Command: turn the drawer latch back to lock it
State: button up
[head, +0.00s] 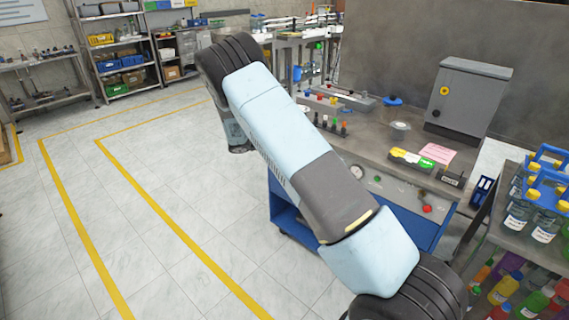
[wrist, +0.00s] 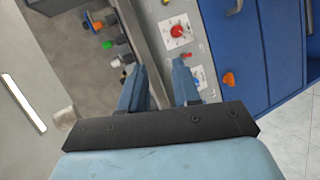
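In the wrist view, my gripper (wrist: 160,78) has its two blue fingers apart with nothing held between them. The fingers are over the long edge between the grey worktop and the front panel. An orange knob (wrist: 229,79) sits right of the fingers, beside the blue drawer front (wrist: 283,45); it looks like the drawer latch, but I cannot tell for sure. It is apart from the gripper. In the head view my arm crosses the bench front, and I cannot make out the fingers or the latch there.
A red knob on a white plate (wrist: 178,31) is above the right finger. Several coloured pegs (head: 331,124) stand on the grey worktop. A grey control box (head: 467,98) stands at the back right. A bottle rack (head: 538,205) is at the right. The tiled floor at left is clear.

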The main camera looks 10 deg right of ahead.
jog(key=w+a+f+n+t+h, duration=0.1)
jog(key=w+a+f+n+t, duration=0.2)
jog(key=f, duration=0.6)
jog(key=w+a+f+n+t, duration=0.2)
jog(key=a+f+t, duration=0.3)
jog(key=f, duration=0.4)
jog(key=w+d+g, duration=0.1)
jog(key=w+d, duration=0.7)
jog(key=d, duration=0.2)
jog(key=shift+w+d+r, duration=0.15)
jog(key=shift+d, duration=0.1)
jog(key=shift+c, duration=0.2)
